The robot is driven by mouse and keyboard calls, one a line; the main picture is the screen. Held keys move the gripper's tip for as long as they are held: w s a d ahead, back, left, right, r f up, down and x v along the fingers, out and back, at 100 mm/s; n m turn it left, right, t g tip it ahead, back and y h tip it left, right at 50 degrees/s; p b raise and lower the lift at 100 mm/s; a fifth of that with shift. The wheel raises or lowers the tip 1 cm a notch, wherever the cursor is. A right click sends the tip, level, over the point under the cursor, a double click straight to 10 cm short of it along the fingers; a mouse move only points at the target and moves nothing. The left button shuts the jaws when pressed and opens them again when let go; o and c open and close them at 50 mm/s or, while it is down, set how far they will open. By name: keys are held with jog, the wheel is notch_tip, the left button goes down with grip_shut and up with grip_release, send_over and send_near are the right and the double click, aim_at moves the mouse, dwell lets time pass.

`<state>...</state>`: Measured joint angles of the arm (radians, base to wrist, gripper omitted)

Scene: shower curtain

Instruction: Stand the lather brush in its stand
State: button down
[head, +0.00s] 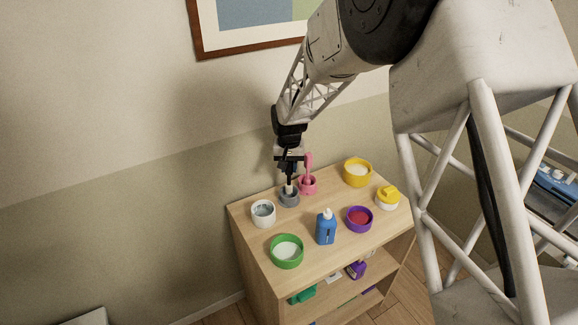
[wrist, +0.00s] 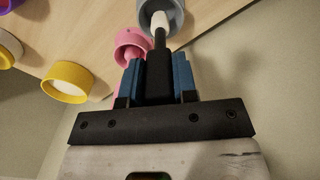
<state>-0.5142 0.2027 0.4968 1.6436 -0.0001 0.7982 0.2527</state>
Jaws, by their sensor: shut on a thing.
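The lather brush (wrist: 158,50) has a dark handle and a pale tip. My gripper (head: 290,170) is shut on its handle, and the blue finger pads (wrist: 182,78) flank it in the wrist view. The brush points tip-down, and its pale tip (head: 289,187) shows at the mouth of a grey round cup (head: 289,200), which looks like the stand. In the wrist view the tip overlaps the opening of the grey cup (wrist: 175,24). I cannot tell whether it touches the bottom.
A pink cup with a pink upright handle (head: 308,184) stands close at the right. A white cup (head: 263,215), green bowl (head: 287,262), blue bottle (head: 326,229), purple bowl (head: 359,226), yellow bowl (head: 357,180) and yellow-lidded jar (head: 387,201) share the wooden shelf top (head: 250,247). A wall stands behind.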

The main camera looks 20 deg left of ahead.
aim_at(289, 173)
jog(key=shift+f, duration=1.7)
jog(key=c, duration=0.8)
grip_release()
jog(key=shift+r, duration=3.9)
jog(key=shift+r, duration=0.15)
jog(key=shift+r, duration=1.85)
